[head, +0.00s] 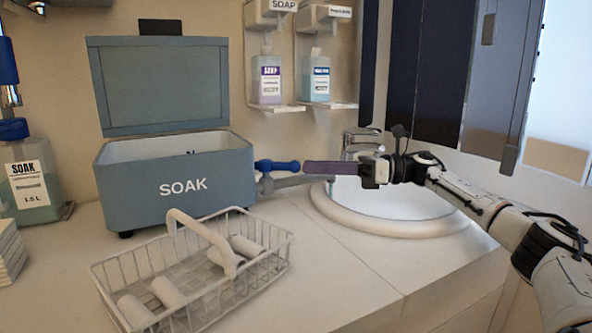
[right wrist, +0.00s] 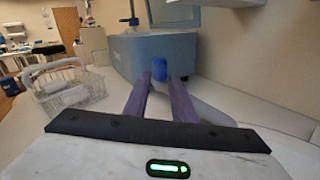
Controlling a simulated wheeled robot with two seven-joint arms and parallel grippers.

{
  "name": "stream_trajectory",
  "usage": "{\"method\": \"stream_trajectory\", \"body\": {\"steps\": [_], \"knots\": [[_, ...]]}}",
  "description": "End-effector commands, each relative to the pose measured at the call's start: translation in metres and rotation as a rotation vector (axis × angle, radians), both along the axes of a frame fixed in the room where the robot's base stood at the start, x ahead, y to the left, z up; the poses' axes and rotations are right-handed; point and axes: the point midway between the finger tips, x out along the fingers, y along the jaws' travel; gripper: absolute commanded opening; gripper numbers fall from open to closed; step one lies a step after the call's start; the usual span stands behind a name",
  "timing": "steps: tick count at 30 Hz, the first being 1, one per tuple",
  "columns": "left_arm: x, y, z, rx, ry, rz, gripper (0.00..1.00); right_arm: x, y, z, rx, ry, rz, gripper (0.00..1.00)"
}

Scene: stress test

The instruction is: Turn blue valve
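The blue valve (head: 277,166) is a blue handle on a grey pipe stub at the right side of the grey-blue SOAK box (head: 180,187). Its lever lies roughly level, pointing right toward my gripper. My right gripper (head: 306,168) reaches in from the right, its purple fingers at the lever's right end. In the right wrist view, the fingers (right wrist: 162,80) are apart, and the valve's blue end (right wrist: 159,69) shows between or just beyond their tips. I cannot tell whether they touch it. My left gripper is not in view.
A white wire basket (head: 190,275) with several rolls stands in front of the box. A round sink (head: 325,205) with a chrome faucet (head: 362,142) lies under my right arm. A SOAK bottle (head: 28,180) stands at left; soap dispensers (head: 270,80) hang on the wall.

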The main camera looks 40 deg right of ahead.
Motion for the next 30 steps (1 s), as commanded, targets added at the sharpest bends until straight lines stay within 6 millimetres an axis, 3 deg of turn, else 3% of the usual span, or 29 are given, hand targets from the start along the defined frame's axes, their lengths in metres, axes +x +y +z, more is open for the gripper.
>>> {"method": "stream_trajectory", "body": {"steps": [8,30], "knots": [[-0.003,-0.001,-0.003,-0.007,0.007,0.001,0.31,-0.022,-0.019,0.000,0.000,0.000,0.001,0.24],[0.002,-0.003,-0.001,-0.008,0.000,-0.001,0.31,-0.023,-0.019,0.000,0.000,-0.002,0.002,0.24]]}}
